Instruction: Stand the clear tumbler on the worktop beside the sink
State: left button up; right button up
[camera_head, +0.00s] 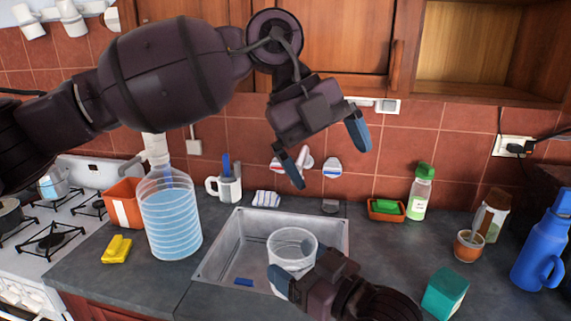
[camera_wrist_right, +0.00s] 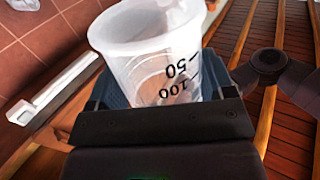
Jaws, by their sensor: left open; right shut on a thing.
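The clear tumbler (camera_head: 291,246) appears in front of the sink basin (camera_head: 222,250) in the head view, its open rim facing up. My right gripper (camera_head: 303,277) is shut on it; one blue finger shows at its lower left, and the other is hard to make out. In the right wrist view the tumbler (camera_wrist_right: 150,60) fills the jaws and shows black marks reading 50 and 100. My left gripper (camera_head: 327,158) is open and empty, up in front of the tiled wall. The grey worktop (camera_head: 385,265) lies right of the sink.
On the right stand a teal block (camera_head: 445,292), a small brown cup (camera_head: 468,245), a blue flask (camera_head: 543,245) and a green-capped bottle (camera_head: 419,195). A large water jug (camera_head: 170,222) and a yellow sponge (camera_head: 116,249) are left of the sink. Worktop just right of the sink is bare.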

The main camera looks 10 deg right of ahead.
aim_at(294, 236)
pick_arm(q)
jog(key=w+a+f+n+t+y, duration=0.1)
jog(key=w+a+f+n+y, duration=0.1)
jog(key=a+n+y, duration=0.3)
jog(key=shift+n+h, duration=0.5)
jog(key=f, duration=0.4)
jog(key=s+f, duration=0.1)
jog(key=f, duration=0.7)
jog(key=shift+s+d, duration=0.3)
jog(key=shift+s, duration=0.05)
jog(key=shift+c, duration=0.3)
jog(key=shift+r, duration=0.1)
jog(key=c, duration=0.7)
jog(key=shift+c, duration=0.5)
pick_arm(e)
jog(key=o, duration=0.9)
jog(key=shift+s, duration=0.1)
